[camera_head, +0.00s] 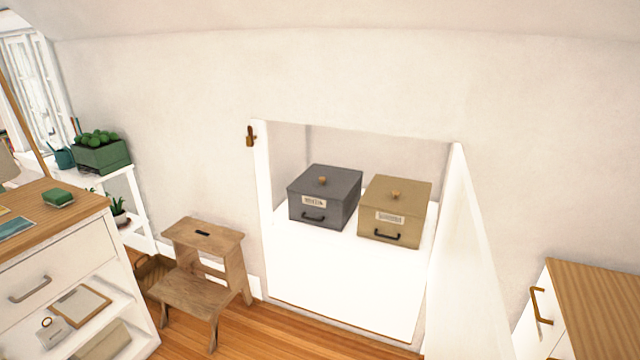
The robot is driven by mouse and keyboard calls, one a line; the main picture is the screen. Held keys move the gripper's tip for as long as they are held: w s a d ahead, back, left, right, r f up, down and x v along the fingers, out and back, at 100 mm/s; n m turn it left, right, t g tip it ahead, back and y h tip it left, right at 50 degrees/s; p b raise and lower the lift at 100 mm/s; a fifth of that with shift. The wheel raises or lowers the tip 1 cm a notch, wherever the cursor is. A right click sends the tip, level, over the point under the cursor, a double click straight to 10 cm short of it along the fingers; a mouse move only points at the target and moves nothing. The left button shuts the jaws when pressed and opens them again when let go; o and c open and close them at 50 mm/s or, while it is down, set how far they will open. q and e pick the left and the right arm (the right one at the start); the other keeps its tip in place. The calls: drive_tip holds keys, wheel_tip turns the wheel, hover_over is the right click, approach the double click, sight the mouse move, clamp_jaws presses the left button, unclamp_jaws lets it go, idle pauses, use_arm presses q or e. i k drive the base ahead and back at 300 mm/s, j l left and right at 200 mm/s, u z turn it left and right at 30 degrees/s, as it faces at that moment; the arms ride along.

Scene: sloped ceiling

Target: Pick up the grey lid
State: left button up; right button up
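The grey lid (334,178) sits flat on top of a grey box (318,209), with a small round wooden knob (322,181) in its middle. The box has a pale label and a dark handle on its front. It stands on a white surface inside a wall recess, left of a tan box (389,222) with a similar knobbed lid (405,188). Neither of my grippers shows in the head view.
A white door (465,265) stands open at the recess's right. A wooden step stool (205,252) stands on the floor at front left. A wood-topped white cabinet (62,262) is at left, and another wood-topped unit (595,305) is at right. Some floor shows before the recess.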

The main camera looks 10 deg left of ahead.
sight(320, 180)
drive_tip(key=i+j+z, duration=0.15)
drive_tip(key=j, duration=0.3)
drive_tip(key=i+j+z, duration=0.15)
drive_tip(key=j, duration=0.3)
drive_tip(key=j+z, duration=0.15)
drive_tip(key=j, duration=0.3)
